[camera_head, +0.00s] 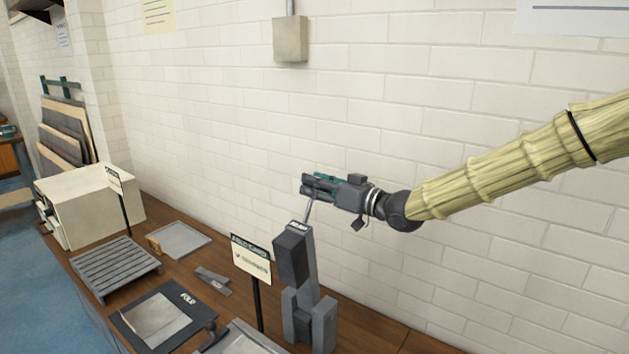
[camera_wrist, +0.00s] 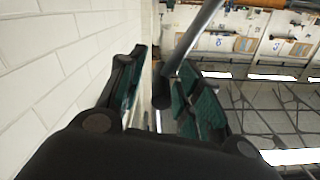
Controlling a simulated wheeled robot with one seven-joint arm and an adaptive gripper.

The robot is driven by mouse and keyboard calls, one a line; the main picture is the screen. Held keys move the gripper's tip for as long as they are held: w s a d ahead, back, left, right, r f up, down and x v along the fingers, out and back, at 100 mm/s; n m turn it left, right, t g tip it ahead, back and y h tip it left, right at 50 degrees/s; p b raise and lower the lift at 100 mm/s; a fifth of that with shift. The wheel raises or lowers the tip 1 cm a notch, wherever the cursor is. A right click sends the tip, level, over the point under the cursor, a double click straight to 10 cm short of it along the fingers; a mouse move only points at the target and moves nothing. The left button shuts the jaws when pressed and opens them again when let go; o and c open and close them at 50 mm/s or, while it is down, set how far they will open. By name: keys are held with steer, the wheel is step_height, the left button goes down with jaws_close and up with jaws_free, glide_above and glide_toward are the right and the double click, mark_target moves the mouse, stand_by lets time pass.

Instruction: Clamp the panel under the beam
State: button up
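My gripper (camera_head: 306,184) is in front of the white wall, above a tall dark grey machine (camera_head: 293,255) on the bench. A thin grey lever (camera_head: 309,210) rises from the machine's top to the fingertips. In the wrist view, the lever (camera_wrist: 193,42) runs down between the fingers of my gripper (camera_wrist: 160,70). Its dark end lies near the right finger, with a gap to the left finger. The fingers are apart. A pale sheet (camera_head: 158,319) lies on a dark plate marked FOLD (camera_head: 128,321). I cannot tell which part is the beam.
A sign on a post (camera_head: 251,258) stands left of the machine. A slatted grey rack (camera_head: 114,268), a flat grey tray (camera_head: 180,240), a small grey part (camera_head: 213,281) and a cream box-shaped machine (camera_head: 92,208) are on the wooden bench (camera_head: 208,262). The wall (camera_head: 420,80) is close behind.

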steer(key=shift+w+a, duration=0.15)
steer(key=shift+a, duration=0.05)
steer(key=shift+c, duration=0.4)
jaws_close()
steer(key=shift+a, duration=0.1)
